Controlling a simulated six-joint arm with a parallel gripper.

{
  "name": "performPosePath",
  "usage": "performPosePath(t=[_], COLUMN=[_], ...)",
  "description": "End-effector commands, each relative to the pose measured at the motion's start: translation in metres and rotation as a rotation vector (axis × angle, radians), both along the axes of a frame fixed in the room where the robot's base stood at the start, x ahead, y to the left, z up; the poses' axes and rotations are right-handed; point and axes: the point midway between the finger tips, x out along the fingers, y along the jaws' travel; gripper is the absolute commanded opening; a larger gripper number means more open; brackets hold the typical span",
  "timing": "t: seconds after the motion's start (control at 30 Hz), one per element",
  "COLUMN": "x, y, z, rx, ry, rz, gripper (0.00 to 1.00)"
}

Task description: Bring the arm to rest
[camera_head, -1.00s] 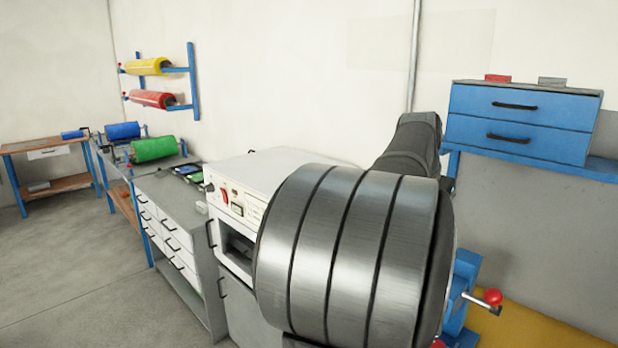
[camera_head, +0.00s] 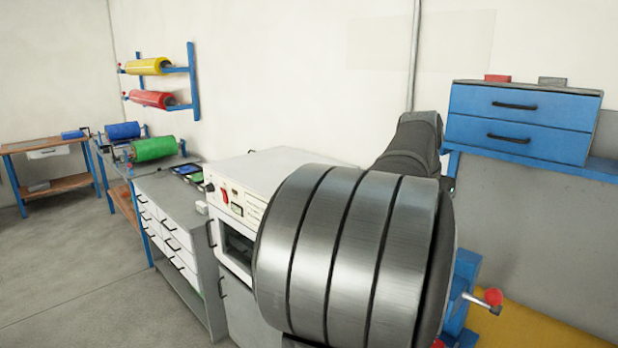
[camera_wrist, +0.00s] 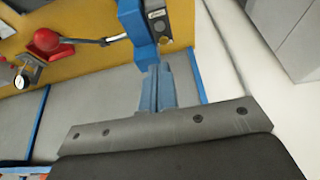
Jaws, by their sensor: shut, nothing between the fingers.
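My gripper (camera_wrist: 157,72) shows in the wrist view. Its two narrow blue-grey fingers are together with nothing between them. The fingertips point toward a blue post (camera_wrist: 138,22) with a small label; I cannot tell how far apart they are. In the head view my arm fills the middle foreground, and my gripper is hidden there.
A handle with a red knob (camera_wrist: 45,40) juts from the blue post over a yellow surface (camera_wrist: 95,18). A white machine (camera_head: 285,165) stands left of my arm, beside a grey drawer bench (camera_head: 175,200). A blue drawer cabinet (camera_head: 520,122) is at right. Open floor (camera_head: 80,270) lies left.

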Motion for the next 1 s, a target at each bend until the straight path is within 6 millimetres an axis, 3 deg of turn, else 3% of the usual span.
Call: performPosePath(t=[0.1,0.3,0.77,1.0], x=[0.006,0.014,0.018,0.017], y=[-0.006,-0.014,-0.018,-0.018], z=[-0.022,-0.047,-0.058,-0.058], rx=[0.002,0.001,0.0,0.0], ry=[0.005,0.002,0.0,0.0], rz=[-0.001,-0.001,0.0,0.0], gripper=[0.0,0.0,0.0,0.45])
